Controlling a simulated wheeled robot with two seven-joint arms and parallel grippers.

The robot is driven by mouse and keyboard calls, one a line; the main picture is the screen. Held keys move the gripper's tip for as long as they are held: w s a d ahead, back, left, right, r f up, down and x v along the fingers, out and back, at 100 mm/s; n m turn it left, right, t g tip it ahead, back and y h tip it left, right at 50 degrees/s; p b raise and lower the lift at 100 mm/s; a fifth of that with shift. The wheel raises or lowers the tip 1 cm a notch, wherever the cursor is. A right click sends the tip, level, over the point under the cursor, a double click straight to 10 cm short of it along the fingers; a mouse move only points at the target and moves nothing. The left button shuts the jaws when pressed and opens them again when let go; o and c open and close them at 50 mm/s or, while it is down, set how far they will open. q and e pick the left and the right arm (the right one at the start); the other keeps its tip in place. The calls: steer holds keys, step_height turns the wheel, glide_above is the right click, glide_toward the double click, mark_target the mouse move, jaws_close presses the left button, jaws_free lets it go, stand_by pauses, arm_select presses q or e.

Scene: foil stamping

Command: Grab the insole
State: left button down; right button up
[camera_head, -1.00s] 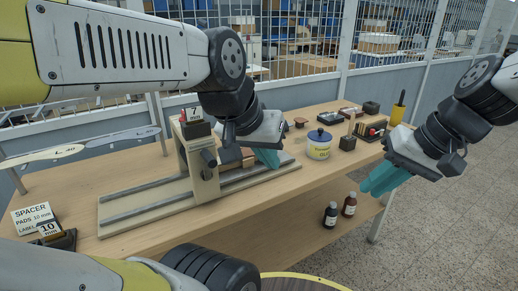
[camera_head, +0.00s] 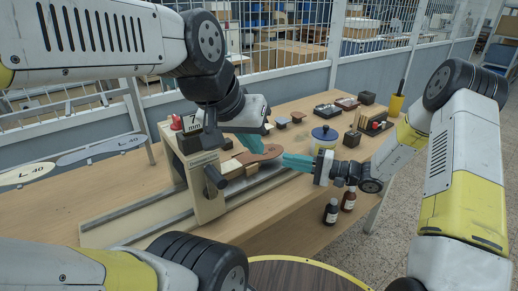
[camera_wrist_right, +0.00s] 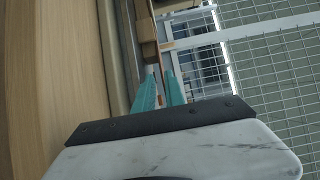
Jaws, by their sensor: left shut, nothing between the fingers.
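A brown insole (camera_head: 262,157) lies nearly flat on the wooden support of the stamping press (camera_head: 200,175), its rounded end to the right. My left gripper (camera_head: 262,151) is shut and empty, its teal fingertips at the insole's far edge in the head view; whether they touch it is unclear. My right gripper (camera_head: 284,159) comes from the right, its fingertips close to the insole's rounded end. The right wrist view shows its two teal fingers (camera_wrist_right: 160,78) apart, with a thin brown edge (camera_wrist_right: 167,46), perhaps the insole, just past the tips.
Grey rails (camera_head: 130,232) run along the wooden table (camera_head: 90,195) below the press. A blue-lidded jar (camera_head: 324,138) stands close behind my right gripper. Dark bottles (camera_head: 331,211) stand on the lower shelf.

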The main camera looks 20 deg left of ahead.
mark_target(269, 155)
steer(key=a, duration=0.7)
steer(key=shift+w+a+r, duration=0.1)
steer(key=shift+w+a, duration=0.25)
steer(key=shift+a, duration=0.05)
jaws_close()
